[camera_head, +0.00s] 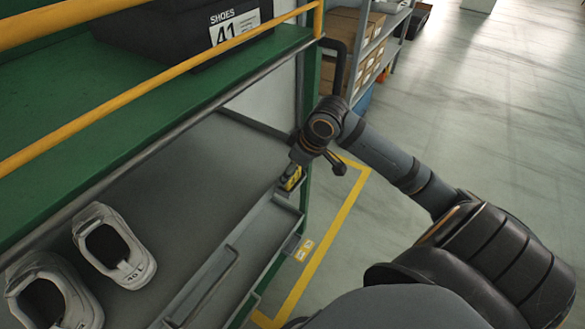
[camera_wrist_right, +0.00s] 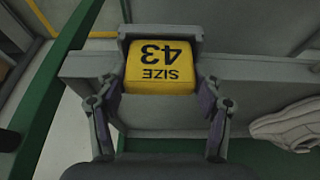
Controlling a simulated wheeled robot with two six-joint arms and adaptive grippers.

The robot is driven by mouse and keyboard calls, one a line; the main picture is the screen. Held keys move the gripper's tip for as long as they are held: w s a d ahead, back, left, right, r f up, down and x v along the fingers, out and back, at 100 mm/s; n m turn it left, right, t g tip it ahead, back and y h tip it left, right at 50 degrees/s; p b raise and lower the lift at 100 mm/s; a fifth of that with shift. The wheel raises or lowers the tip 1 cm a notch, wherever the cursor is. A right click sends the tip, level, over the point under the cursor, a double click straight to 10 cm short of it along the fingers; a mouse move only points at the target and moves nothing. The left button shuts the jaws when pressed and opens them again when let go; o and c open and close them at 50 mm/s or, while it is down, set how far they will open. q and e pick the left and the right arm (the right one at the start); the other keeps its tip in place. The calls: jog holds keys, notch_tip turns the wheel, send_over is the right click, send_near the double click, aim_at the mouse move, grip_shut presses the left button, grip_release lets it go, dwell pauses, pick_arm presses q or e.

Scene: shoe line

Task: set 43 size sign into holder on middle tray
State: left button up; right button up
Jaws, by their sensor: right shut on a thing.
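The yellow 43 size sign (camera_wrist_right: 163,70) sits between the fingers of my right gripper (camera_wrist_right: 160,112), its print upside down in the wrist view. My right gripper is shut on it. The grey holder (camera_wrist_right: 160,33) frames the sign's top and sides in that view; I cannot tell how deep the sign sits in it. My left gripper is not in view.
White shoes (camera_head: 112,250) stand on the tray at the left. A green shelf (camera_head: 130,95) with a yellow rail carries a black box with a 41 label (camera_head: 235,30). A shelf with cartons stands behind. The floor at right is clear.

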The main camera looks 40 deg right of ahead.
jog(key=o, duration=1.2)
jog(key=shift+o, duration=0.5)
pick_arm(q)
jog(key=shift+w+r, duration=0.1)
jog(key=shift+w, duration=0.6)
